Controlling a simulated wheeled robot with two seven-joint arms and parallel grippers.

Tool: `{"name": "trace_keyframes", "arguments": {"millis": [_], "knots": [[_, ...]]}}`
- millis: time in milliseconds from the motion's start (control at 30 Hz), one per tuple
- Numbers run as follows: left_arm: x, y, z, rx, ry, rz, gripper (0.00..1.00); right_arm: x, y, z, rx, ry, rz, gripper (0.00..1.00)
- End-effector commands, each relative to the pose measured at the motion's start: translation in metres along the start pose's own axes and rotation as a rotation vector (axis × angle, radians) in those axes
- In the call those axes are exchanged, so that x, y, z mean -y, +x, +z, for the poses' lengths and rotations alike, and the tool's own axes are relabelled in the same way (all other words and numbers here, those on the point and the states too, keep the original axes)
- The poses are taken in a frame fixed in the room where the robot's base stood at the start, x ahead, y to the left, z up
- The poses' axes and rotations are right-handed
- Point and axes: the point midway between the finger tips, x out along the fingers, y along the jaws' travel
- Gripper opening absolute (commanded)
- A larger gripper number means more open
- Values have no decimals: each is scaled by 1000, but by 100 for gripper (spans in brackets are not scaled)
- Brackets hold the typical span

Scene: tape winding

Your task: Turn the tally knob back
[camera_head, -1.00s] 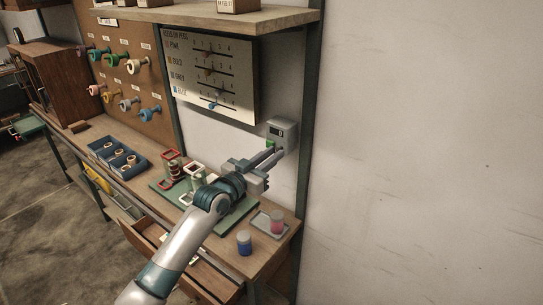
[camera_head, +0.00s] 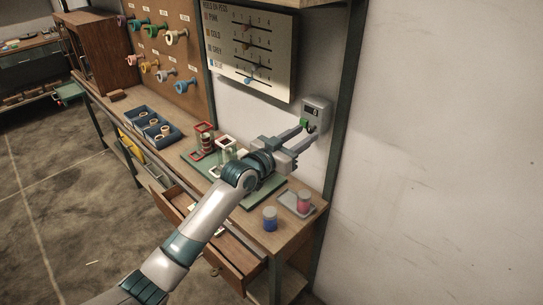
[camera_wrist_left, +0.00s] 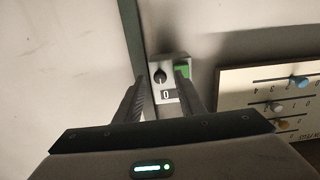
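The grey tally box (camera_head: 318,106) is fixed to the wall at the right end of the bench. It has a small dark display, a green button (camera_head: 304,122) and a dark round knob. The wrist view shows the tally box (camera_wrist_left: 168,99), the knob (camera_wrist_left: 160,76) and the green button (camera_wrist_left: 182,70) more closely; the display seems to read 0. My left gripper (camera_head: 310,129) is open in front of the box, with its fingers (camera_wrist_left: 164,92) on either side of the knob. The right finger partly overlaps the green button. I cannot tell whether either finger touches anything. My right gripper is out of view.
A peg chart board (camera_head: 250,48) hangs left of the box. A metal post (camera_head: 345,110) stands just right of it. Below are a tray with a pink jar (camera_head: 304,201), a blue jar (camera_head: 270,218) and a green mat with frames. A drawer (camera_head: 235,258) stands open.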

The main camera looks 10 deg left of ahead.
Motion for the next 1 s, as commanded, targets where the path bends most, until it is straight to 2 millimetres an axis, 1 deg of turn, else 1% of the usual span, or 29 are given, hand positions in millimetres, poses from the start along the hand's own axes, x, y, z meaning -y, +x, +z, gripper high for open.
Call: {"name": "trace_keyframes", "arguments": {"millis": [267,800,900,1000], "knots": [[1,-37,4,0,1,-1,36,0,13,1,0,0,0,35],[0,-137,4,1,1,-1,36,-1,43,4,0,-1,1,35],[1,-150,3,1,1,-1,36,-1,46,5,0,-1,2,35],[0,-158,2,1,0,-1,36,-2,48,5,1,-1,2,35]]}}
